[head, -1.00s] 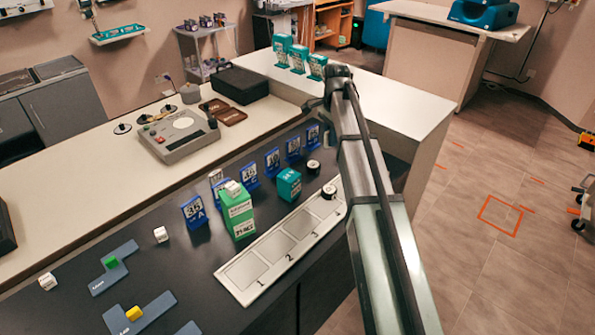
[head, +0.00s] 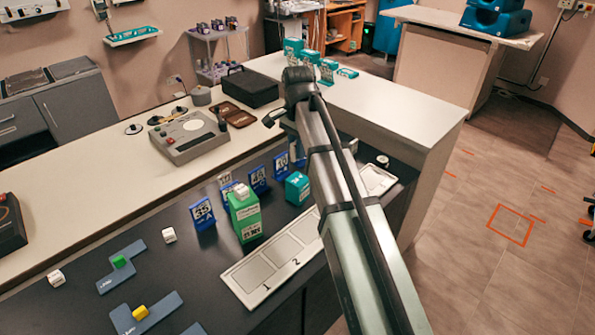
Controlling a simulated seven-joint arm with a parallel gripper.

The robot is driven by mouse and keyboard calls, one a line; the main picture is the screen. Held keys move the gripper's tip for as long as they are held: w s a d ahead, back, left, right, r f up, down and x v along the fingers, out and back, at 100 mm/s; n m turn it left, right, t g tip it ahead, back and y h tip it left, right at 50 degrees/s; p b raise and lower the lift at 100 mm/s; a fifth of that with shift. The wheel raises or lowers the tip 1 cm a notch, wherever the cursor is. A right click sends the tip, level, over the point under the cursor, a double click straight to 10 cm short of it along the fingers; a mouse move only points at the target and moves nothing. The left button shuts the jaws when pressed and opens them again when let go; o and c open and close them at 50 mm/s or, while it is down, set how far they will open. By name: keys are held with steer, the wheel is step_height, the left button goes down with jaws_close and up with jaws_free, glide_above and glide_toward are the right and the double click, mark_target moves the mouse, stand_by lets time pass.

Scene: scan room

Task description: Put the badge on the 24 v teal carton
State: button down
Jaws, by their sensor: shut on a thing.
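A teal carton (head: 297,187) with a white label stands on the dark worktop, just left of my arm. More teal cartons (head: 293,46) stand on the far white counter, and one flat teal piece (head: 347,72) lies beside them. Their print is too small to read, so I cannot tell which is 24 V. I cannot make out the badge. My arm crosses the right of the picture, its bent joint above the counter edge. My gripper's jaws are hidden behind the arm, as is anything in them.
A green carton (head: 244,216) stands close to blue numbered stands (head: 202,213). A pale numbered tray (head: 240,287) lies in front, partly behind my arm. A grey device (head: 186,137) and black case (head: 247,88) occupy the white counter. Small coloured blocks (head: 140,312) sit at lower left.

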steer(key=shift+f, duration=3.8)
steer(key=shift+f, duration=0.15)
steer(key=c, duration=1.1)
jaws_free()
steer(key=shift+o, duration=0.2)
step_height(320, 180, up, 12)
steer(key=shift+r, duration=0.2)
